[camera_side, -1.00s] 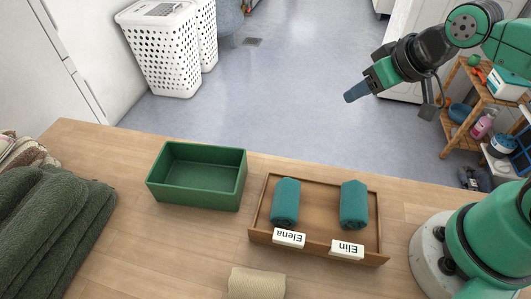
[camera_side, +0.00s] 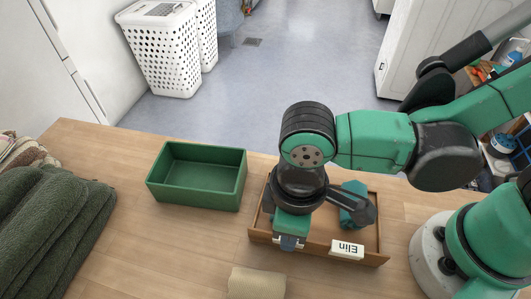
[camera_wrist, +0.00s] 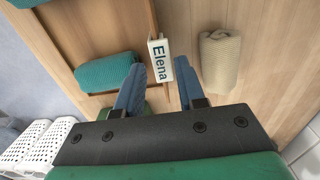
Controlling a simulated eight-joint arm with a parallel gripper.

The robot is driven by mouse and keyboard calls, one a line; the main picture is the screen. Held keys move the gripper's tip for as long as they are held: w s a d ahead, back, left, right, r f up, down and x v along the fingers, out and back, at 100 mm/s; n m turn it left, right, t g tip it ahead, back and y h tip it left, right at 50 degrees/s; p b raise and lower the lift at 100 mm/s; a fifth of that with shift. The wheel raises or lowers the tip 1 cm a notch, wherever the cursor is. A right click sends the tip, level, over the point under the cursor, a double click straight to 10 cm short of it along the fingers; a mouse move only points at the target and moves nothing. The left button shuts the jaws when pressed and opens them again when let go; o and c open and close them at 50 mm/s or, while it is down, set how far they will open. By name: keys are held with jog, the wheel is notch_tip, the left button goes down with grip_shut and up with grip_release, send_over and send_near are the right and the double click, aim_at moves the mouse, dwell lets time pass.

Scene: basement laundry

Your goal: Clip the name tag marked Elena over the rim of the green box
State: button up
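The green box (camera_side: 197,180) stands empty and open on the table, left of the brown tray. The white name tag marked Elena (camera_wrist: 160,61) shows in the wrist view on the tray's edge. My gripper (camera_side: 290,243) is over the tray's near left edge, pointing down. In the wrist view my gripper (camera_wrist: 160,66) is open, its blue fingers on either side of the tag with gaps between. Whether the fingertips reach down to the tag's level I cannot tell. A second tag marked Elin (camera_side: 347,250) sits on the same edge.
The brown tray (camera_side: 370,259) holds rolled teal cloths (camera_side: 353,203); one is hidden behind my arm in the side view. A beige roll (camera_side: 256,283) lies close to the tray's near edge. Dark green towels (camera_side: 50,235) are piled at left. Table between towels and box is clear.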

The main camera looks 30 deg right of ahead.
jog(key=shift+f, duration=1.5)
jog(key=shift+c, duration=0.2)
grip_shut()
notch_tip(320, 180, up, 19)
jog(key=shift+n, duration=0.6)
jog(key=w+a+f, duration=0.1)
jog(key=w+f, duration=0.2)
jog(key=w, duration=0.4)
jog(key=w+a+f, duration=0.1)
jog(key=w+f, duration=0.3)
jog(key=w, duration=0.3)
jog(key=w+a+f, duration=0.1)
jog(key=w+f, duration=0.2)
jog(key=w, duration=0.4)
jog(key=shift+a+f, duration=0.2)
